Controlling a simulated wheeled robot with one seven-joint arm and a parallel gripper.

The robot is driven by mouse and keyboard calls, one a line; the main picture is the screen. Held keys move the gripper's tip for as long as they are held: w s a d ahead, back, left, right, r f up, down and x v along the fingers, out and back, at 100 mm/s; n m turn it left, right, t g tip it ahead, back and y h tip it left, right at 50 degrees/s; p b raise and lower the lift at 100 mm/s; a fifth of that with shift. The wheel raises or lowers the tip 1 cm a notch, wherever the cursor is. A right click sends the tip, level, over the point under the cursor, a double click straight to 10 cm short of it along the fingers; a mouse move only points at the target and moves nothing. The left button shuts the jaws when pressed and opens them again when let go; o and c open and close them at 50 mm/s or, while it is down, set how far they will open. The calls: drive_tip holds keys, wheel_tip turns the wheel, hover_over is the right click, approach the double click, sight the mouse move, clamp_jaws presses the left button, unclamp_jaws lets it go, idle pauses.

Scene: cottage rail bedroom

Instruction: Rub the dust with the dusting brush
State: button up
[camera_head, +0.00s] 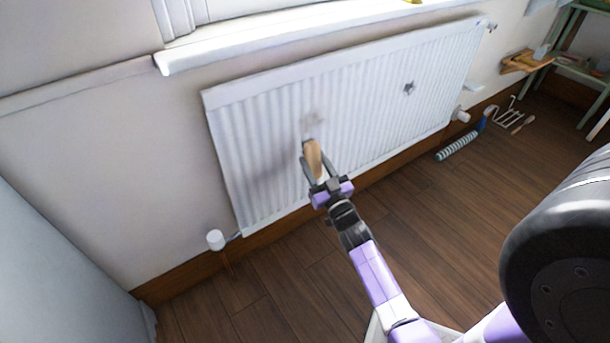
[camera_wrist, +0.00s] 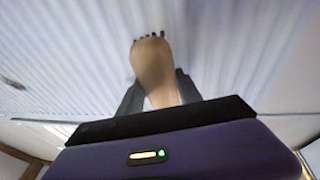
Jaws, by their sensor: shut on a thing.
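My gripper (camera_head: 314,168) is shut on the dusting brush (camera_head: 313,155), which has a tan wooden body and dark bristles at its far end. In the wrist view the brush (camera_wrist: 154,70) stands between the fingers with its bristles toward the white ribbed radiator (camera_head: 255,140). I cannot tell whether the bristles touch the panel. A faint grey dust smudge (camera_head: 312,117) shows on the radiator just above the brush. A darker dust patch (camera_head: 409,88) lies further right on the radiator. A dark patch also shows at the left in the wrist view (camera_wrist: 12,82).
A white window sill (camera_head: 280,36) juts out above the radiator. A valve (camera_head: 215,240) sticks out at its lower left. A teal-striped roller (camera_head: 457,147) and other tools lie on the wooden floor at right. A green shelf (camera_head: 577,65) stands beyond. Floor below the radiator is clear.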

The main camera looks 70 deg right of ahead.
sight(307, 141)
drive_tip(key=shift+s+d+r+n+t+y+b, duration=0.3)
drive_tip(key=shift+s+r+t+b, duration=0.1)
drive_tip(key=shift+r+t+b, duration=0.2)
drive_tip(key=shift+s+r+t, duration=0.3)
drive_tip(key=shift+r, duration=0.3)
drive_tip(key=r, duration=0.1)
drive_tip(key=a+r+n+t+y, duration=0.1)
drive_tip(key=r+t+b, duration=0.1)
drive_tip(key=shift+s+a+n+y, duration=0.25)
drive_tip(key=shift+a+n+y, duration=0.05)
drive_tip(key=shift+a+y, duration=0.1)
drive_tip(key=shift+w+d, duration=0.5)
drive_tip(key=shift+w, duration=0.3)
drive_tip(key=shift+w+d, duration=0.55)
drive_tip(key=shift+w, duration=0.3)
drive_tip(key=shift+w+d, duration=0.5)
drive_tip(key=shift+w, duration=0.3)
drive_tip(key=shift+w+d, duration=0.55)
drive_tip(key=shift+w, duration=0.3)
